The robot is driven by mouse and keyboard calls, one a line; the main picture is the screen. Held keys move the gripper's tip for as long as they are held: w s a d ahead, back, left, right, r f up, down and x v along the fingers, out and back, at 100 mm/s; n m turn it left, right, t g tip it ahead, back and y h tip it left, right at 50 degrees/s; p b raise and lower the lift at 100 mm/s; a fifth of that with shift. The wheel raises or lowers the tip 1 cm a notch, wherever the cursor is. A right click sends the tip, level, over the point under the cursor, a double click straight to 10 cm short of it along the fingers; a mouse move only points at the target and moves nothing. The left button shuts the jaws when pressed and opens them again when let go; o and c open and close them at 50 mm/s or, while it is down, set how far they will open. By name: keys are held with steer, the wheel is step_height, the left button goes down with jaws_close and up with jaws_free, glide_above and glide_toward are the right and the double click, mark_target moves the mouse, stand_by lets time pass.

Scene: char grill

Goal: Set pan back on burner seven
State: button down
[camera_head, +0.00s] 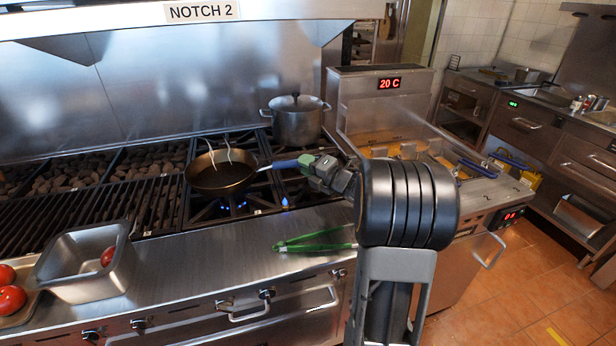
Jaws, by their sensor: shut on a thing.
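A dark frying pan (221,170) with a long handle is over the front left of the gas burners, with pale wisps rising from it. Its blue-sleeved handle (287,163) points right. My gripper (309,162) is shut on that handle. Blue flames (285,202) show on the burner grates (253,203) below and to the right of the pan. Whether the pan touches the grate cannot be told. I see no readable burner numbers, so which burner is seven cannot be told.
A lidded pot (296,121) stands behind the pan. Green-handled tongs (316,240) lie on the steel front ledge. A metal container (82,264) and tomatoes (9,299) are at the left. The char grill (95,205) is left of the burners; a fryer (392,118) stands right.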

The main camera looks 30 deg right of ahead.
steer(key=shift+w+d+f, duration=0.3)
steer(key=shift+f, duration=0.15)
steer(key=shift+w+d+f, duration=0.25)
steer(key=shift+f, duration=0.15)
steer(key=shift+w+f, duration=0.1)
steer(key=shift+f, duration=1.6)
steer(key=c, duration=0.9)
jaws_free()
steer(key=shift+f, duration=0.1)
steer(key=b+v, duration=0.1)
steer(key=v, duration=0.6)
steer(key=shift+s+d, duration=0.15)
steer(key=shift+s, duration=0.15)
